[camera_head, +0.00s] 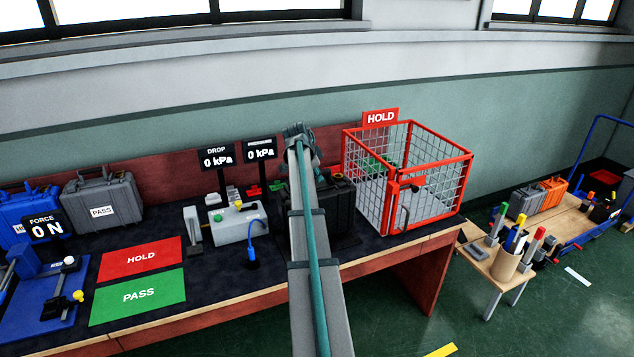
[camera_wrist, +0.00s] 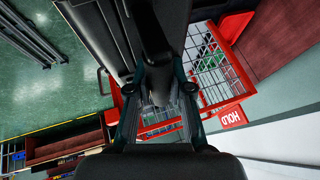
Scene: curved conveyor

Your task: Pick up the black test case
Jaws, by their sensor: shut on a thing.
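The black test case (camera_head: 343,198) is upright on the dark bench top, just left of the red wire cage. My arm crosses in front of it and hides its left part. In the wrist view the dark body of the case (camera_wrist: 97,38) fills the upper middle. My gripper (camera_wrist: 160,78) is shut on the case, apparently at its handle, with a finger on either side. The exact contact is too dark to make out. In the head view my gripper cannot be made out behind my arm. Whether the case is clear of the bench I cannot tell.
The red wire HOLD cage (camera_head: 440,200) stands close right of the case. A grey tester box (camera_head: 238,228) and pressure displays (camera_head: 261,150) stand to the left. Red HOLD (camera_head: 142,258) and green PASS (camera_head: 138,296) mats lie farther left, before a grey case (camera_head: 103,203).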

